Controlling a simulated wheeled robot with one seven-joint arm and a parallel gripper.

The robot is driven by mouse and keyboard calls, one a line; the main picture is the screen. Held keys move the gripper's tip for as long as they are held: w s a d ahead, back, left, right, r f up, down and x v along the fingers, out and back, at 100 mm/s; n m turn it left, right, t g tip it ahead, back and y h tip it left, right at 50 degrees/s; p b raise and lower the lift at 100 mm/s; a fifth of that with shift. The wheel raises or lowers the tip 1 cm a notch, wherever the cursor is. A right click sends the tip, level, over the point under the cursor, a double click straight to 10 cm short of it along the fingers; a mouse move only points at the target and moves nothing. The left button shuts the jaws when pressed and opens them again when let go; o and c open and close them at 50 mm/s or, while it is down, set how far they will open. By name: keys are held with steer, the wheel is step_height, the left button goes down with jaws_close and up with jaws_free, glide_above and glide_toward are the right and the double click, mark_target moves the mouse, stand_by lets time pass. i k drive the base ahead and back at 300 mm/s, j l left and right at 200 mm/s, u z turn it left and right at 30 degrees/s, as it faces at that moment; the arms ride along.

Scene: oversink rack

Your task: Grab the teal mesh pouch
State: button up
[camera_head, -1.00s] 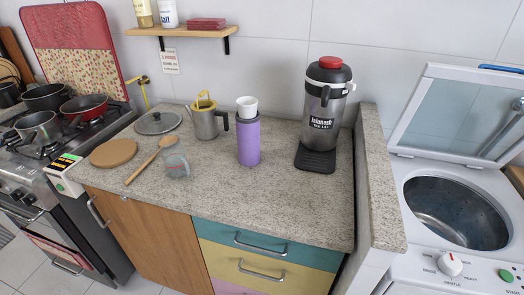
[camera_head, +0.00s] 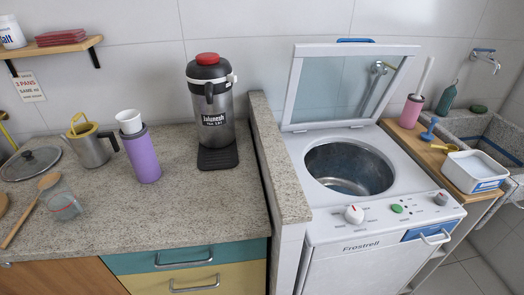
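I cannot clearly make out a teal mesh pouch. A small dark green-teal thing (camera_head: 447,98) with a narrow top is at the back left corner of the sink, at the far right. It is too small to tell whether it is a mesh pouch or a bottle. My gripper is not in view.
The stone sink (camera_head: 482,124) is at the right, partly cut off. Beside it, a wooden board (camera_head: 438,158) holds a pink holder (camera_head: 411,111) and a white tub (camera_head: 474,171). The open-lidded washer (camera_head: 378,222) is mid-picture. A purple bottle (camera_head: 142,158) and dispenser (camera_head: 213,108) stand on the counter (camera_head: 185,212).

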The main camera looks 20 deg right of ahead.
mark_target(447, 99)
steer(key=z, duration=0.7)
